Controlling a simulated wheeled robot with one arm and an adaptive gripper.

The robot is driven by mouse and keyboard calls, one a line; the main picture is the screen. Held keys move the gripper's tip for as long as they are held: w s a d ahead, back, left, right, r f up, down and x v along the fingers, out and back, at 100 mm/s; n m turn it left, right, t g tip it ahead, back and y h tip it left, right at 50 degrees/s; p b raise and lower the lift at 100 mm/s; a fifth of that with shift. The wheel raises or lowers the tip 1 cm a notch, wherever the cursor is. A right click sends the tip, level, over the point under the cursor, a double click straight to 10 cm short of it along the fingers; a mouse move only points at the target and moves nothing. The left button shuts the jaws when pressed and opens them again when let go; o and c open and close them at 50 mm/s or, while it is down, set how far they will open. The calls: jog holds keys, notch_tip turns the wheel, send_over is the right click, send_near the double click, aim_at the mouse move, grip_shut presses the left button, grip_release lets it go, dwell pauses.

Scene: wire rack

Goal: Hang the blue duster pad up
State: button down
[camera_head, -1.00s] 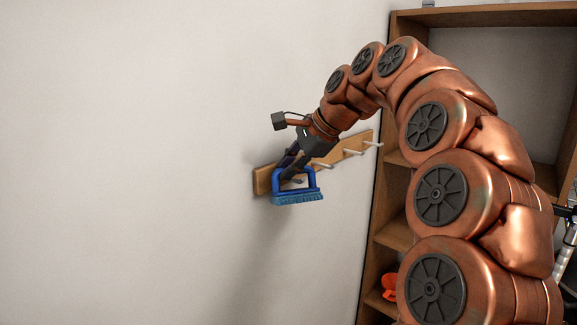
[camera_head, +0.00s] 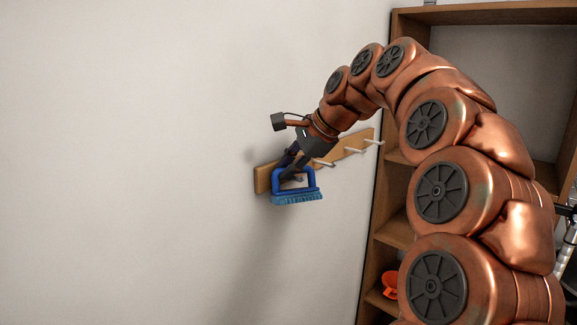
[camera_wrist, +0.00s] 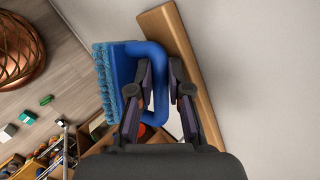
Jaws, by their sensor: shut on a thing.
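The blue duster pad (camera_head: 297,198) has a blue loop handle and a light blue bristly underside. In the head view it hangs from my gripper (camera_head: 290,167), in front of the left end of the wooden peg rail (camera_head: 263,178). In the wrist view my gripper (camera_wrist: 160,82) is shut on the handle of the duster pad (camera_wrist: 122,66), with the bristles facing left. The wooden rail (camera_wrist: 178,45) runs just behind and to the right of the handle. Pegs (camera_head: 354,151) show on the rail's right part. Whether the handle is around a peg is hidden by my fingers.
A wooden shelf unit (camera_head: 395,232) stands right of the rail, with an orange thing (camera_head: 390,285) on a low shelf. The wall (camera_head: 130,150) left of the rail is bare. In the wrist view several small items lie on the floor (camera_wrist: 60,85) below.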

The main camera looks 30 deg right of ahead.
dwell(0.3)
jog(key=c, duration=1)
grip_release()
jog(key=shift+o, duration=0.2)
jog(key=shift+o, duration=1.2)
jog(key=p+v, duration=0.3)
jog(key=v, duration=0.5)
jog(key=v, duration=0.7)
jog(key=shift+s+d+r, duration=0.15)
jog(key=shift+s+r, duration=0.05)
